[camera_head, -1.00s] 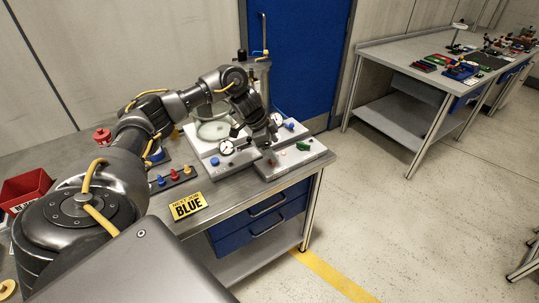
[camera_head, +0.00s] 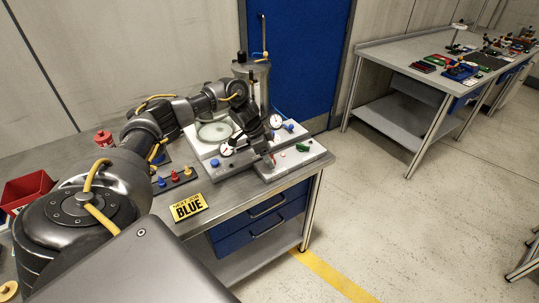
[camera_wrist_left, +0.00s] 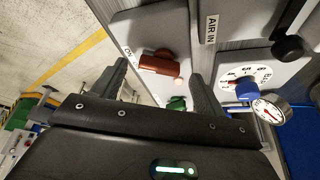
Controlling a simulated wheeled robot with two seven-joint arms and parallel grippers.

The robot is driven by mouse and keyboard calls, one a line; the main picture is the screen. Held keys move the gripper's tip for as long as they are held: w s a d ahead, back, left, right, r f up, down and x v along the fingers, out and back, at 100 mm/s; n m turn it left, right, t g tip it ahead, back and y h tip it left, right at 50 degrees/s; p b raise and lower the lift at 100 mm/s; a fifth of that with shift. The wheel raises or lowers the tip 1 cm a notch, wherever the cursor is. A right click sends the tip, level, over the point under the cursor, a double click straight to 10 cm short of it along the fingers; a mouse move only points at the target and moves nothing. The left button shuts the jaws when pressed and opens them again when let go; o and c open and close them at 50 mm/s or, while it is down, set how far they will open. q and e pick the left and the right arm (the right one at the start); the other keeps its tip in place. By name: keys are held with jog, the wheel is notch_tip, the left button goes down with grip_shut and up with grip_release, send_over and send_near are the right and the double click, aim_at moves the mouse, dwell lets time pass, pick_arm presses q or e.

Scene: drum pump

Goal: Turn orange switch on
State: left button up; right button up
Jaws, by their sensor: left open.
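The orange switch (camera_wrist_left: 160,66) is a reddish-orange handle on a grey panel, seen in the left wrist view ahead of my left gripper. My left gripper (camera_wrist_left: 158,76) is open, with one finger on each side of the switch in the picture; I cannot tell whether either touches it. In the head view my left gripper (camera_head: 271,158) is low over the right part of the pump unit and mostly hides the switch. A green switch (camera_wrist_left: 176,103) shows beside the orange one, also seen in the head view (camera_head: 303,147). My right gripper is not in view.
White dial gauges (camera_wrist_left: 244,77) and blue knobs (camera_head: 289,127) sit close to the gripper. A black lever (camera_wrist_left: 290,46) stands near the dial. A yellow sign reading BLUE (camera_head: 188,206) lies on the bench. Red, blue and yellow pegs (camera_head: 174,176) stand left of the unit.

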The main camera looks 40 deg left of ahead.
pick_arm(q)
jog(key=shift+x, duration=0.9)
jog(key=shift+c, duration=0.3)
jog(key=c, duration=0.9)
jog(key=shift+a+r+m+g, duration=0.1)
jog(key=shift+m+g, duration=0.3)
jog(key=shift+m, duration=0.6)
jog(key=o, duration=1)
jog(key=shift+c, duration=0.2)
jog(key=v, duration=1)
jog(key=shift+a+r, duration=0.25)
jog(key=shift+a, duration=0.1)
